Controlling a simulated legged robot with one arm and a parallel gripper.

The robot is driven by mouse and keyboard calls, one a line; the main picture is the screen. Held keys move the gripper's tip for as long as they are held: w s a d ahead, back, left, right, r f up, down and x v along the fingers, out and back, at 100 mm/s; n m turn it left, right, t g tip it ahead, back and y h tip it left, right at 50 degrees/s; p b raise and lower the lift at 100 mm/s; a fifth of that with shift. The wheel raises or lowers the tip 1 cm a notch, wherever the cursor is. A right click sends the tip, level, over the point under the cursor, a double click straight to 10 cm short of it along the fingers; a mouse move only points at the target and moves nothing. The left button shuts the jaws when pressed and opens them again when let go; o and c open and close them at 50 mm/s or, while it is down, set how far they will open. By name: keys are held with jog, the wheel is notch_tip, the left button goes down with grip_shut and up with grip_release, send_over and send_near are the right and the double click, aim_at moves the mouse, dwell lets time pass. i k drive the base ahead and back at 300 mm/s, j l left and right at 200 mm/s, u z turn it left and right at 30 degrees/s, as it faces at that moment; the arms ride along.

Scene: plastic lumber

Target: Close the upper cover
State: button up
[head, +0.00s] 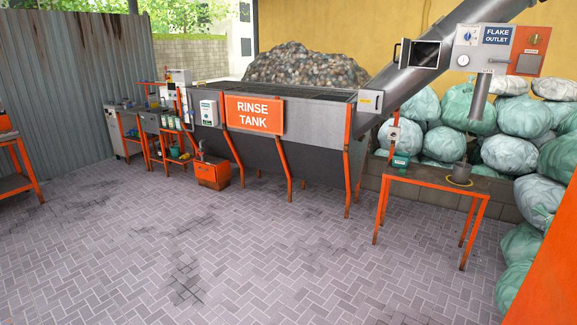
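A hatch frame (425,54) with a dark opening sits high on the grey slanted tube (460,35). Its small grey cover (404,51) stands swung out on the left side of the opening, so the upper hatch looks open. A second small grey box or cover (370,101) sits lower, where the tube meets the tank, and looks shut. My gripper is not in view.
The rinse tank (255,113) stands on orange legs below the tube. An orange table (430,185) with a green box and a round pot stands at right. Bags (510,155) are piled behind it. An orange surface (552,270) fills the lower right corner. The paved floor ahead is clear.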

aim_at(405, 44)
jog(key=i+j+u, duration=0.1)
jog(key=i, duration=0.4)
jog(key=i+j+u, duration=0.1)
jog(key=i, duration=0.4)
jog(key=i+j, duration=0.2)
jog(key=i, duration=0.3)
jog(key=i+j+z, duration=0.15)
jog(key=i+z, duration=0.25)
jog(key=i+j+z, duration=0.6)
jog(key=z, duration=0.15)
jog(key=i+j+z, duration=0.6)
jog(key=j, duration=0.2)
